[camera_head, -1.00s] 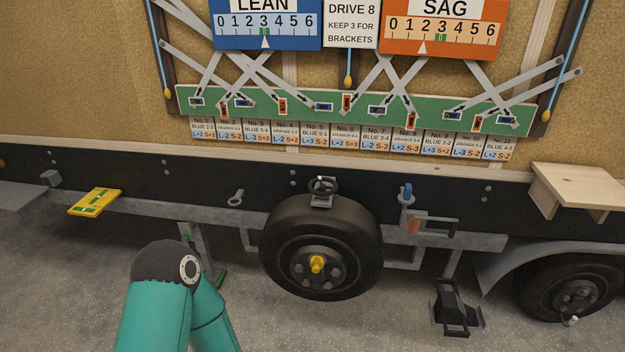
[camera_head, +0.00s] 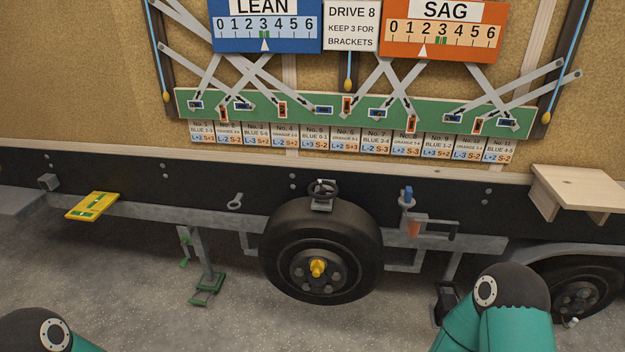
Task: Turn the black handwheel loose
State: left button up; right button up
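The black handwheel (camera_head: 323,189) sits on a small grey bracket just above the top of the spare tyre (camera_head: 322,250), against the dark chassis rail. It has a small light knob on its rim. Nothing of mine touches it. My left arm shows only as a dark joint and teal link at the bottom left. My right arm shows as a dark joint and teal link at the bottom right, in front of the right wheel.
A yellow plate (camera_head: 94,206) juts out at the left. A green-footed prop (camera_head: 207,288) stands left of the tyre. A blue-topped fitting (camera_head: 407,196) and a crank handle (camera_head: 440,229) are right of it. A wooden shelf (camera_head: 578,190) sticks out at the right.

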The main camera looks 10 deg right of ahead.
aim_at(323, 190)
jog(key=u, duration=0.1)
jog(key=i, duration=1)
jog(key=z, duration=0.1)
